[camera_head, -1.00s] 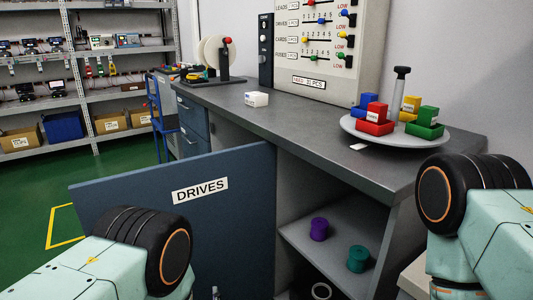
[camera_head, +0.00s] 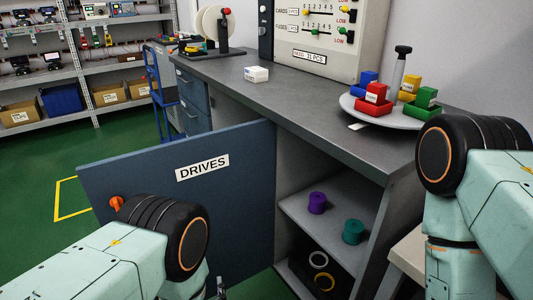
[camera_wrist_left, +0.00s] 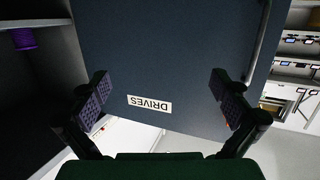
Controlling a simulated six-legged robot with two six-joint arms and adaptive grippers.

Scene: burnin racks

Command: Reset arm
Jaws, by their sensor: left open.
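My left gripper (camera_wrist_left: 160,98) shows in the left wrist view with its two dark padded fingers spread wide and nothing between them. Behind the fingers is the blue cabinet door (camera_wrist_left: 165,55) with its DRIVES label, seen upside down. In the head view the same door (camera_head: 245,185) stands open, and my left arm is in front of its lower left part. My right arm is at the right edge; its gripper is out of the picture.
The open cabinet shelf (camera_head: 325,222) holds a purple spool (camera_head: 317,203) and a teal spool (camera_head: 353,231). Rings (camera_head: 320,268) lie below. On the counter (camera_head: 300,105) are a round tray (camera_head: 352,106) of coloured bins and a white box (camera_head: 256,74). Green floor lies left.

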